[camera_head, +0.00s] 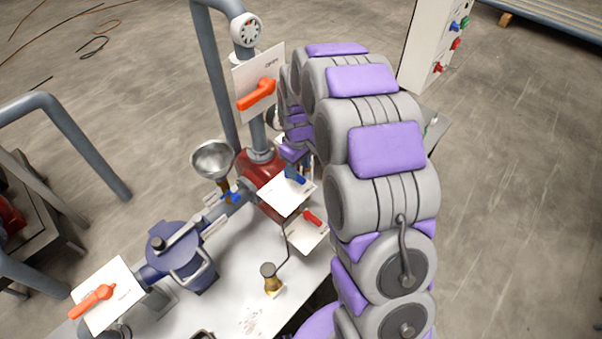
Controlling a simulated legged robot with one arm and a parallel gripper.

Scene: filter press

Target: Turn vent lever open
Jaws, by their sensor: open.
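An orange lever (257,95) sits on a white lettered plate (270,68) on the upright grey pipe, tilted up to the right. A second orange lever (93,300) lies across a white plate at the lower left. A small red lever (312,217) and a blue lever (295,176) sit by white plates near the red pump body. I cannot tell from the lettering which lever is the vent. My gripper (294,153) is open, just right of and below the upper orange lever, near the blue lever. My arm partly hides it; no hold on a lever shows.
A metal funnel (213,159), a blue lidded vessel (181,256) and a brass fitting (270,279) crowd the bench (235,290). A white control panel (432,45) stands at the upper right. The floor on the right is clear.

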